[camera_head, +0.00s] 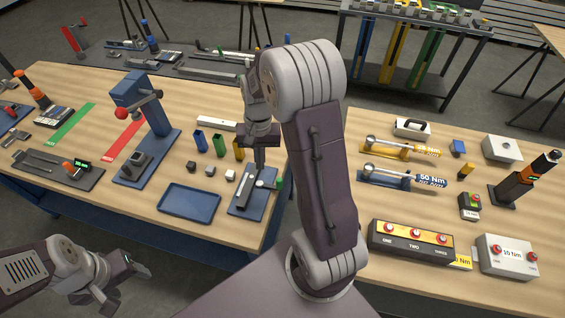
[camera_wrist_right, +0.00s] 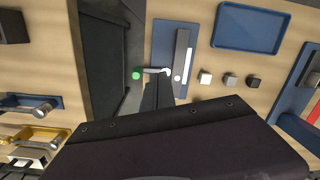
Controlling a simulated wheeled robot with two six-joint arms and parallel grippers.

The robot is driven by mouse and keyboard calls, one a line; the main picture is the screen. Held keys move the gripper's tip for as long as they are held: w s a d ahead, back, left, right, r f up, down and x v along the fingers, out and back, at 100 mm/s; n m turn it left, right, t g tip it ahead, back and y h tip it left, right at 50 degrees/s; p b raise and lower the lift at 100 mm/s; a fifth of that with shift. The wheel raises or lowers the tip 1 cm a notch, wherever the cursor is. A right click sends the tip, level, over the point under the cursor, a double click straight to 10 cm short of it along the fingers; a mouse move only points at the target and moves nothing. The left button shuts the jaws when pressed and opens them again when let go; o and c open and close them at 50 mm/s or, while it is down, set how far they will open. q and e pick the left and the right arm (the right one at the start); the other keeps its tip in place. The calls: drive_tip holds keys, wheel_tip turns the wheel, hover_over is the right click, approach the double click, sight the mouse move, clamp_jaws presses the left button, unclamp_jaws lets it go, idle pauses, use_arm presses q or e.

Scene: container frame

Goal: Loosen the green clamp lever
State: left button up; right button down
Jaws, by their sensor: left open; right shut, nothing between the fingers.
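The green clamp lever's knob (camera_wrist_right: 136,75) shows in the right wrist view at the end of a short silver arm (camera_wrist_right: 152,70) on a blue clamp base (camera_wrist_right: 163,38). A grey bar lies along the base. In the head view the green knob (camera_head: 279,184) sits beside my right arm, and the blue base (camera_head: 240,206) is partly covered. My right gripper (camera_head: 259,167) is shut and empty, pointing down over the base. Its dark fingertips (camera_wrist_right: 158,82) appear close to the silver arm; contact cannot be told. My left gripper (camera_head: 140,272) is open and empty at lower left, away from the bench.
A blue tray (camera_head: 188,205) and several small cubes lie left of the clamp. Blue, green and yellow bins (camera_head: 219,146) stand behind it. A blue press (camera_head: 145,105) stands further left. Torque wrenches and button boxes (camera_head: 410,240) occupy the right table, across a gap.

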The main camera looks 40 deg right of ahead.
drive_tip(key=w+d+f+m+g+y+p, duration=0.15)
drive_tip(key=d+m+p, duration=0.35)
drive_tip(key=d, duration=0.9)
drive_tip(key=s+a+f+p, duration=0.2)
drive_tip(key=a+f+p, duration=0.3)
drive_tip(key=f, duration=0.5)
drive_tip(key=shift+s+a, duration=0.2)
drive_tip(key=shift+a, duration=0.3)
drive_tip(key=shift+f+m+t, duration=0.1)
drive_tip(key=shift+m+t, duration=0.15)
drive_tip(key=shift+m, duration=0.05)
